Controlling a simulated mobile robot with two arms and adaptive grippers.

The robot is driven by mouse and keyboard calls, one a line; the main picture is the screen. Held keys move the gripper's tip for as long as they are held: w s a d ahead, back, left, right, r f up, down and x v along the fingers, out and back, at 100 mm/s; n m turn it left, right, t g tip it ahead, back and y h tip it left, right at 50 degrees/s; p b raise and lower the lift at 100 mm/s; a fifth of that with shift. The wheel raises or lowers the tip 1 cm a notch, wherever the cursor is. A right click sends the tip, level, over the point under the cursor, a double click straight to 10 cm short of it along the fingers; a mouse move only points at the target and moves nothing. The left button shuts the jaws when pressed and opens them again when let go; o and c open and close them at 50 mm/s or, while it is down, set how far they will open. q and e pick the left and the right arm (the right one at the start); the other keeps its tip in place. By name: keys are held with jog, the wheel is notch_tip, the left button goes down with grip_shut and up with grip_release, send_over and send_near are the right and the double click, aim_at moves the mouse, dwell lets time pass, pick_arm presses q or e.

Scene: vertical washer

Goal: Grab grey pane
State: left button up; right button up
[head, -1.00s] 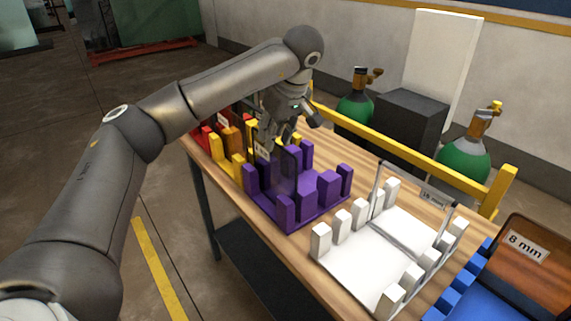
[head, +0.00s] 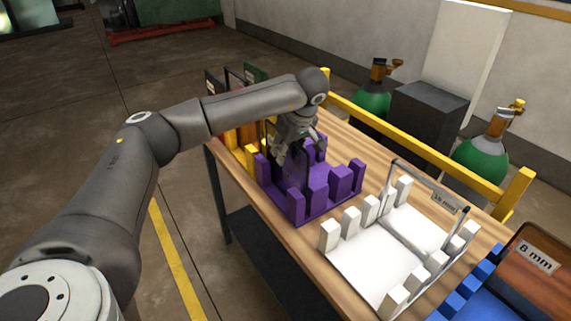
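A dark grey, see-through pane (head: 298,172) stands upright in the purple rack (head: 300,212) on the wooden table. My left gripper (head: 302,150) is over the back part of the purple rack, right at the pane's upper part. Its fingers look spread apart, one on the left and one on the right. Whether a finger touches the pane is hard to tell, as the hand hides part of the top edge. My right gripper is not in view.
A white rack (head: 352,270) holds a clear pane with a label (head: 443,203). A blue rack (head: 440,308) with a brown 8 mm pane (head: 540,262) is at lower right. Yellow rail (head: 420,150) and green gas cylinders (head: 483,160) stand behind. Yellow and orange racks are partly hidden by my arm.

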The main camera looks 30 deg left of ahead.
pick_arm(q)
jog(key=shift+a+f, duration=0.2)
jog(key=shift+f, duration=0.25)
jog(key=shift+f, duration=0.15)
grip_shut()
jog(key=shift+w, duration=0.1)
dwell(0.5)
